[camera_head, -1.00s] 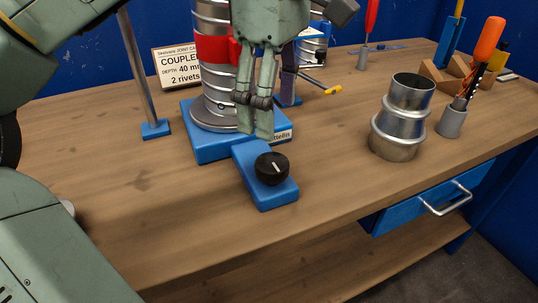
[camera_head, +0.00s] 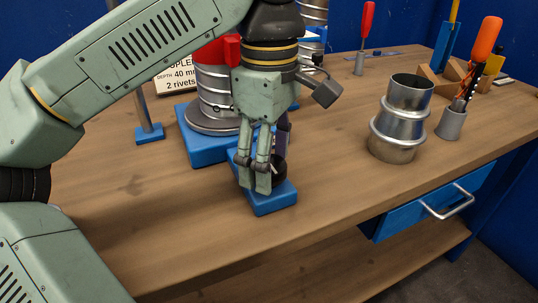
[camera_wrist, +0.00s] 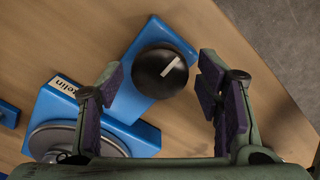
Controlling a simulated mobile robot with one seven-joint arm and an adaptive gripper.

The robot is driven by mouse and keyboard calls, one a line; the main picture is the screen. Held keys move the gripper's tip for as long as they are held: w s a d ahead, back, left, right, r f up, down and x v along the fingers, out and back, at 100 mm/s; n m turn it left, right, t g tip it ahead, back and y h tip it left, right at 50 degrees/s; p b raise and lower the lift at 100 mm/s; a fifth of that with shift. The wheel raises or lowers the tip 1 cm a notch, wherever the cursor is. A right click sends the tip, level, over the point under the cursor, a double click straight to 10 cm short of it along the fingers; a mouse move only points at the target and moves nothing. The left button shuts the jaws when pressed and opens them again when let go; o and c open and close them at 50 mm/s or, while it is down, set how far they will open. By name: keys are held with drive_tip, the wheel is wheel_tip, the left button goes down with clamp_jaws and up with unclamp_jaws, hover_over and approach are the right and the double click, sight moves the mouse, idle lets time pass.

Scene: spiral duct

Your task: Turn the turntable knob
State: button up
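The turntable knob (camera_wrist: 161,70) is black and round with a white pointer line, on the blue arm of the turntable base (camera_wrist: 142,104). In the head view the knob (camera_head: 279,169) is partly hidden behind my gripper (camera_head: 262,180), which points down over the blue arm (camera_head: 276,204). In the wrist view my gripper (camera_wrist: 160,97) is open. Its two purple-padded fingers stand wide apart, and the knob shows between and just beyond the fingertips. No contact with the knob shows. The turntable (camera_head: 198,148) carries a silver duct with a red clamp.
A silver coupler (camera_head: 400,120) stands on the bench to the right. An orange-handled tool sits in a grey holder (camera_head: 452,122) beside it. A sign (camera_head: 180,82) and a blue-footed post (camera_head: 149,133) are at the left. The bench front (camera_head: 190,235) is clear.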

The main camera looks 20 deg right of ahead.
drive_tip(key=c, duration=1)
drive_tip(key=shift+o, duration=0.2)
drive_tip(key=n+p, duration=0.1)
drive_tip(key=n, duration=0.3)
drive_tip(key=shift+n, duration=0.4)
drive_tip(key=n, duration=0.4)
drive_tip(key=shift+n, duration=0.3)
drive_tip(key=n, duration=0.4)
drive_tip(key=shift+n, duration=0.3)
drive_tip(key=n+p, duration=0.1)
drive_tip(key=n, duration=0.3)
drive_tip(key=shift+n, duration=0.3)
